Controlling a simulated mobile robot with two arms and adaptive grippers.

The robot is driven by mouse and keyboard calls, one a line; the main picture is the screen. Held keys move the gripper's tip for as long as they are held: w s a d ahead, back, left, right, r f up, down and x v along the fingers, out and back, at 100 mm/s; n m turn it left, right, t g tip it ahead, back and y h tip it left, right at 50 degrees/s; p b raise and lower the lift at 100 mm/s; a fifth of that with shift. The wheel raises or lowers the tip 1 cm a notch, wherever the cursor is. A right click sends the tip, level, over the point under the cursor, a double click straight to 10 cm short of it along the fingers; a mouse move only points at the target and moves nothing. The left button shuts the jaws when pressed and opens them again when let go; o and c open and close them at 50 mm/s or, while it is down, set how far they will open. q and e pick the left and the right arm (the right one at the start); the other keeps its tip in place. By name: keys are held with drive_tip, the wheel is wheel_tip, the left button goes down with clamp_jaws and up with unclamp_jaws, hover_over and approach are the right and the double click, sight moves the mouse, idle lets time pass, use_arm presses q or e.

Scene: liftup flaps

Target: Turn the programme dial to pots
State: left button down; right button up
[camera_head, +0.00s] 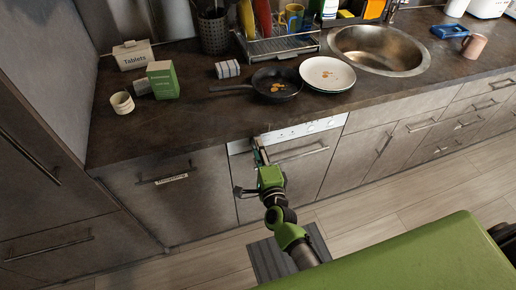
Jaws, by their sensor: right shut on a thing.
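The white control panel (292,133) runs along the front of the appliance just under the worktop edge, with small markings and round controls toward its right end. My right gripper (259,150) reaches up to the left part of this panel and is shut there on the programme dial. The dial itself is hidden behind the fingers, so its setting and the lettering around it cannot be read. My left gripper is not in view.
The dark worktop (200,125) overhangs just above my right gripper. A frying pan (277,85), plates (327,73), a green box (163,80) and a Tablets box (133,55) stand on it. A bar handle (303,153) lies right of the gripper.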

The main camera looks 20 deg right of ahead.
drive_tip(key=shift+m+y, duration=0.4)
drive_tip(key=shift+m, duration=1.5)
drive_tip(key=o, duration=1.1)
drive_tip(key=s, duration=0.4)
drive_tip(key=s+r, duration=0.1)
drive_tip(key=s, duration=0.7)
drive_tip(key=shift+a+r, duration=0.1)
drive_tip(key=shift+r, duration=0.1)
